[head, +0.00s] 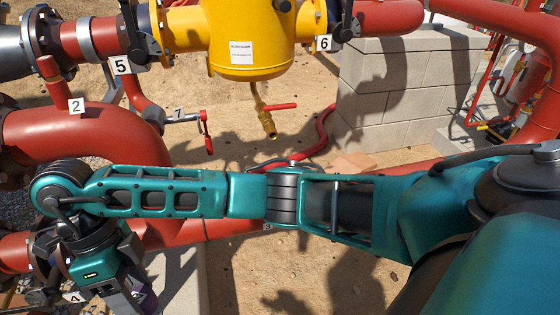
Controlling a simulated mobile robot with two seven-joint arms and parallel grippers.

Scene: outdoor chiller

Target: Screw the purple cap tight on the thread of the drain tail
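The drain tail is probably the brass fitting (268,127) hanging below the yellow strainer body, under a small valve with a red lever (281,106). Its open lower end shows no cap on it. No purple cap is plainly visible. My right arm crosses the picture from the right edge to the lower left. Its wrist and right gripper (132,292) are at the lower left, well away from the brass fitting. Dark purple-grey surfaces show on the gripper, and its fingertips are cut off or hidden, so whether it holds anything cannot be told. My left gripper is out of view.
The yellow strainer (247,30) hangs between red pipes. A grey block pier (400,90) stands right of the fitting. Sandy ground lies open below the fitting. A large red pipe (70,135) curves at left.

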